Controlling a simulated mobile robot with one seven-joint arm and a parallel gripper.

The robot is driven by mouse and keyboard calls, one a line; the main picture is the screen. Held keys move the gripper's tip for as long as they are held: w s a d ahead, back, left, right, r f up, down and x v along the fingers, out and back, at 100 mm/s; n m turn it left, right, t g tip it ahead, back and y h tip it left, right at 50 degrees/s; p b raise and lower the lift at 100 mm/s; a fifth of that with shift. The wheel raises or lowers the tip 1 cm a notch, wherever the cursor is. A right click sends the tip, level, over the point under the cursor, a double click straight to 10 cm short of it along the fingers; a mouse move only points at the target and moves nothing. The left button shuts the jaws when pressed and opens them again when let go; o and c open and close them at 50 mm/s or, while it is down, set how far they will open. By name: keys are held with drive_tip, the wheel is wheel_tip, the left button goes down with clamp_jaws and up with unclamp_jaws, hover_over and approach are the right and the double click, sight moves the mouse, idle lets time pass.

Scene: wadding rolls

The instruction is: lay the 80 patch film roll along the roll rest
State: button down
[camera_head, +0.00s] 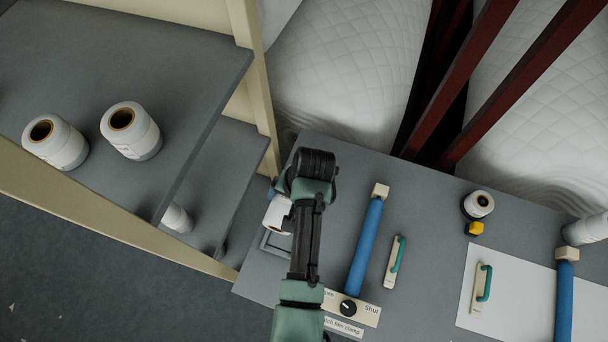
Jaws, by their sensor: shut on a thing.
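A white film roll (277,214) shows partly beside my arm, over the left end of the grey bench. My gripper (288,198) is shut on this roll; the wrist and arm hide the fingers and much of the roll. No label can be read on it, so I cannot tell its number. A pale frame (267,244) lies on the bench just below the roll in the picture and looks like the roll rest. My arm covers its right part. I cannot tell whether the roll touches it.
Two white rolls (131,131) (56,143) stand on the upper left shelf, another (177,218) on the lower shelf. The bench (415,215) holds blue bars (366,245) (565,300), green handles (397,262) (484,284), a "Shut" knob (348,308), a roll (478,205) and a yellow block (474,229).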

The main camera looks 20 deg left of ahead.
drive_tip(key=shift+s+a, duration=0.15)
drive_tip(key=shift+s, duration=0.2)
drive_tip(key=shift+s+f+b, duration=0.1)
drive_tip(key=shift+f+b, duration=0.2)
drive_tip(key=shift+b, duration=0.15)
wheel_tip(320, 180, down, 10)
drive_tip(key=b, duration=0.8)
drive_tip(key=shift+r, duration=0.15)
drive_tip(key=shift+f+b, duration=0.8)
drive_tip(key=shift+f, duration=0.2)
unclamp_jaws()
drive_tip(key=shift+f, duration=0.1)
